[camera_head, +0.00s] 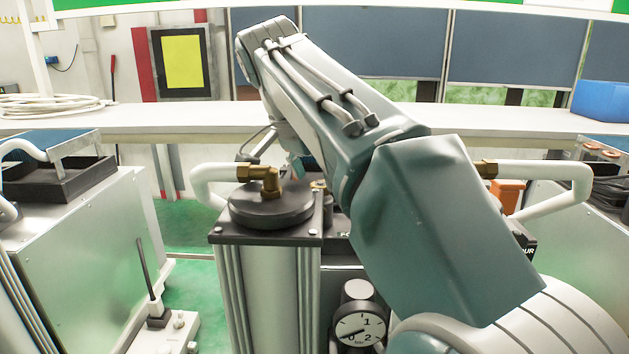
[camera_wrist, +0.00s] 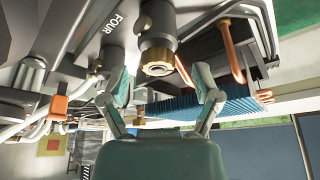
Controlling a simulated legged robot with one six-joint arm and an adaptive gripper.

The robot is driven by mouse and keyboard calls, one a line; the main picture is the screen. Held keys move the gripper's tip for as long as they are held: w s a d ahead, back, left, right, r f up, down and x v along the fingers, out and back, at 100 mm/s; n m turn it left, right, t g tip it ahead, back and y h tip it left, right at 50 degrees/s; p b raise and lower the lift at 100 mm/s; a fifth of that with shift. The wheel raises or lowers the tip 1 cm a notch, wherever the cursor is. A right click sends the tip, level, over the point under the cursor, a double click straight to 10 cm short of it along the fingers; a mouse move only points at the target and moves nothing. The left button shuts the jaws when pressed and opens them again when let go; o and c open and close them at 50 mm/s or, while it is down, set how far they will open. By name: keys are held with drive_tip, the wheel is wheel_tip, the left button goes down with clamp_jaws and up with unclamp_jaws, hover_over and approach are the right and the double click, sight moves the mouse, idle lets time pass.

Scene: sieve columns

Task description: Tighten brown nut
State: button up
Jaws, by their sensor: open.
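In the wrist view, a brass-brown nut (camera_wrist: 157,66) sits on the end of a dark fitting. My gripper (camera_wrist: 162,84) is open, with one finger on each side below the nut in the picture. The fingertips look apart from the nut, and nothing is between them. A brass elbow fitting (camera_head: 268,181) stands on the black round cap (camera_head: 270,205) of the column; I cannot tell where the brown nut is in this view.
A pressure gauge (camera_head: 358,329) is low beside the column (camera_head: 270,300). White pipes run at both sides. In the wrist view, copper pipes (camera_wrist: 231,52) and a blue finned block (camera_wrist: 215,109) lie close to the right finger. An orange part (camera_wrist: 58,106) is at left.

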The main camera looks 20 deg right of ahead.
drive_tip(key=v, duration=0.6)
drive_tip(key=shift+a, duration=0.3)
drive_tip(key=shift+s+r, duration=0.1)
drive_tip(key=shift+s, duration=0.05)
